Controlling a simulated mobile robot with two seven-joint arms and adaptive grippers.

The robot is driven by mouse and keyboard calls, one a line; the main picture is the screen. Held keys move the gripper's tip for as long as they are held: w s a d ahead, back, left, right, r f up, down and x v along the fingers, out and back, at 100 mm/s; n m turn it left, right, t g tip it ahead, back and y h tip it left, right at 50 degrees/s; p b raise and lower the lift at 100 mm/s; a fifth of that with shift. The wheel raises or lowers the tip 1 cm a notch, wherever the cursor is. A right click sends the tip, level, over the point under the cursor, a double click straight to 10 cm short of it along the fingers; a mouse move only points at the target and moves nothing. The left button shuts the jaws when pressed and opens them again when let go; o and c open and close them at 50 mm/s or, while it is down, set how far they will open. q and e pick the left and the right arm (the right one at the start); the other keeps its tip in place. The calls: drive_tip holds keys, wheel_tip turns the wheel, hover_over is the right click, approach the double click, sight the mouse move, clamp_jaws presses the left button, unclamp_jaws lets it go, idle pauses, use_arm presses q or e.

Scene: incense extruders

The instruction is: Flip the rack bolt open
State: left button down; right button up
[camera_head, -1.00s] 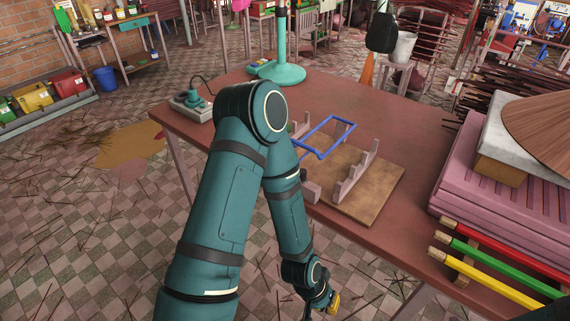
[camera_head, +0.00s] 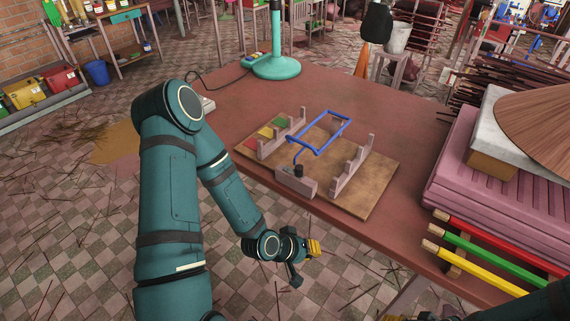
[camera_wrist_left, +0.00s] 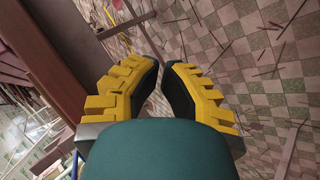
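The rack is a wooden board (camera_head: 372,197) with two notched grey uprights, lying on the table. A blue wire frame (camera_head: 331,134) spans across the uprights. At the rack's near corner is a grey block (camera_head: 296,183) with a small black knob (camera_head: 298,170), and the frame's near end reaches down to it. I cannot tell the bolt's exact position. My left gripper (camera_head: 314,248) is off the table's near edge, below and apart from the rack. In the left wrist view its yellow fingers (camera_wrist_left: 163,68) are a little apart with nothing between them. My right gripper is barely visible at the bottom edge.
The brown table (camera_head: 400,118) has clear room behind the rack. A teal stand (camera_head: 276,67) is at the back. Stacked pink trays (camera_head: 480,185) and red, green and yellow bars (camera_head: 488,275) are on the right. The tiled floor below is littered with sticks.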

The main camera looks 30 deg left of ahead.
use_arm(q)
drive_tip(key=s+a+r+n+t+y+p, duration=0.1)
drive_tip(key=a+r+n+t, duration=0.7)
drive_tip(key=a+r, duration=0.9)
drive_tip(key=shift+s+a+n+t+y+p, duration=0.35)
drive_tip(key=shift+s+a+t+p, duration=0.4)
drive_tip(key=shift+a+t+p, duration=0.45)
drive_tip(key=shift+f, duration=0.1)
drive_tip(key=w+d, duration=0.1)
drive_tip(key=w, duration=0.2)
drive_tip(key=w+d+b, duration=0.1)
drive_tip(key=w+d, duration=0.1)
drive_tip(key=w, duration=0.2)
drive_tip(key=w+d, duration=0.1)
drive_tip(key=w, duration=0.3)
drive_tip(key=shift+w+d+b, duration=0.2)
drive_tip(key=shift+w+b, duration=0.05)
drive_tip(key=shift+b, duration=0.1)
drive_tip(key=shift+w+d, duration=0.3)
drive_tip(key=shift+d, duration=0.15)
drive_tip(key=shift+d, duration=0.15)
